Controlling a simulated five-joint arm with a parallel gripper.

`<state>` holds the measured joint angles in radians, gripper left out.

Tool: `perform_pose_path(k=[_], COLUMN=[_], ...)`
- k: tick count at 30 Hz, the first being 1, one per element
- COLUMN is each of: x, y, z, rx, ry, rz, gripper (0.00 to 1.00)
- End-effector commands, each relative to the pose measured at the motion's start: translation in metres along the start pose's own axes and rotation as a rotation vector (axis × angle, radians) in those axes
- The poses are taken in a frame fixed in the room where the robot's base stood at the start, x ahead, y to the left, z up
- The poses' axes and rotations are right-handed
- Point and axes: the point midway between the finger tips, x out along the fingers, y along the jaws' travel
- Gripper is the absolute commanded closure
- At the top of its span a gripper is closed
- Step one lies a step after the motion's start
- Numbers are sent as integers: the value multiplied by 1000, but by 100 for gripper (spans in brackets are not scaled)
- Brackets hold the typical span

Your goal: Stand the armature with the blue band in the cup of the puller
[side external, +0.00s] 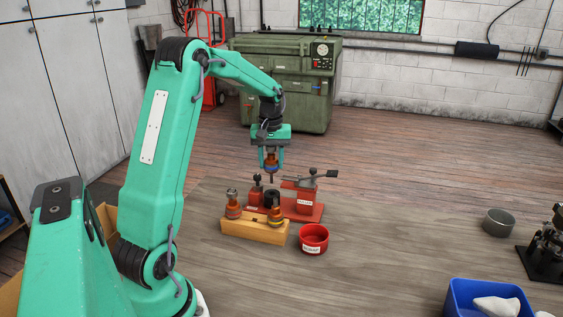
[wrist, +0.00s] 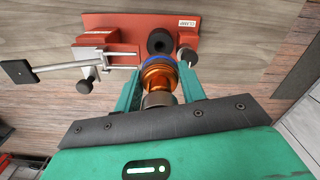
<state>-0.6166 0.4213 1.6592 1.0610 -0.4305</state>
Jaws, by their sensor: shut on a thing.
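My gripper (side external: 270,165) is shut on the armature with the blue band (side external: 271,160), held upright with its shaft pointing down. In the wrist view the armature (wrist: 158,80) shows copper windings and a blue band between the fingers. The puller (side external: 312,208) is a red base with clamp blocks and a lever. Its black cup (side external: 271,197) stands below the armature, which hangs in the air above it. In the wrist view the cup (wrist: 160,42) shows its dark opening just beyond the armature's blue end. The armature's lower tip is hidden there.
A wooden block (side external: 255,232) in front of the puller holds an armature (side external: 233,206) at its left and another (side external: 276,214) at its right. A red labelled bowl (side external: 313,238) stands beside it. A grey pot (side external: 498,222) and blue bin (side external: 458,295) are far right, with clear tabletop between.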

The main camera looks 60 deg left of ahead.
Motion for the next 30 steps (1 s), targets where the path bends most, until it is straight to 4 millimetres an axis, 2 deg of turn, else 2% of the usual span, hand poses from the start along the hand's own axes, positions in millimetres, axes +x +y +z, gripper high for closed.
perform_pose_path(k=[12, 30], x=[21, 25], y=[0, 0], z=[0, 0], rx=[0, 0], ry=[2, 2], rz=[1, 1], gripper=[100, 100])
